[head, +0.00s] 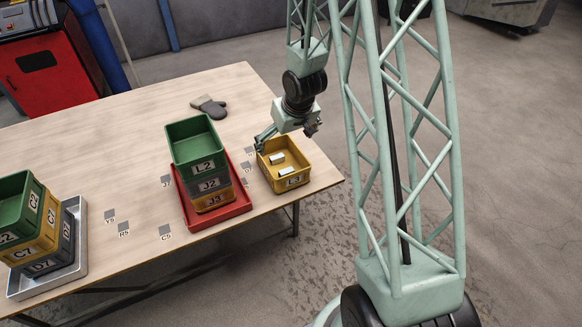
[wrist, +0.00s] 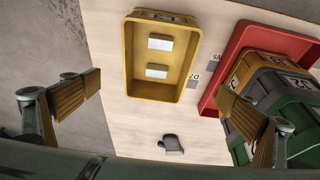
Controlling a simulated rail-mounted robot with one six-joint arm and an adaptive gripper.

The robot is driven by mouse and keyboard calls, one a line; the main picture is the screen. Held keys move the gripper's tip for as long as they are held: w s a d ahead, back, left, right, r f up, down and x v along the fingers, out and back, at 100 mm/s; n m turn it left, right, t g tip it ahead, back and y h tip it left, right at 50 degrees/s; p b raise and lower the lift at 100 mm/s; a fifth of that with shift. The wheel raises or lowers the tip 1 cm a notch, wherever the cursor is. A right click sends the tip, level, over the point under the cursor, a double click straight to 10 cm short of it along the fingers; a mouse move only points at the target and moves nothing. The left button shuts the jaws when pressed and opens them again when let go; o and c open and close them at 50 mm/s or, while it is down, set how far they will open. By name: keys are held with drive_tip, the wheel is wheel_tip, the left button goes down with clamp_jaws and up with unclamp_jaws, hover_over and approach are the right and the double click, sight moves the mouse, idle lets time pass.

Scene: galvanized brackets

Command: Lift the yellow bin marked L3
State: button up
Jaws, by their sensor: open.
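The yellow bin marked L3 (head: 279,187) stands upright on the table at its right end, beside the red tray. Two small pale metal pieces lie inside it. In the wrist view the bin (wrist: 151,91) is seen from above, between and beyond the two fingers. My gripper (head: 288,136) is open and empty at the bin's far side in the head view, above it and apart from its walls as far as I can tell. In the wrist view my gripper (wrist: 160,95) has its fingers spread wider than the bin, one on each side.
The red tray (head: 236,208) holds a stack with green L2 (head: 196,150), grey J2 and yellow J3, close left of L3. A grey tray (head: 75,270) at far left holds another stack. A dark mitt (head: 209,106) lies at the back. Small marked squares dot the clear tabletop.

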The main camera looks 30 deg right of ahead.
drive_tip(key=shift+w+d+f, duration=0.1)
drive_tip(key=shift+d+f, duration=0.2)
drive_tip(key=shift+f, duration=0.35)
drive_tip(key=shift+d+f, duration=0.25)
drive_tip(key=shift+f, duration=0.35)
drive_tip(key=shift+f, duration=0.1)
drive_tip(key=b, duration=0.2)
approach(280, 166)
drive_tip(key=shift+d, duration=0.25)
drive_tip(key=shift+x, duration=2.55)
drive_tip(key=shift+a, duration=0.15)
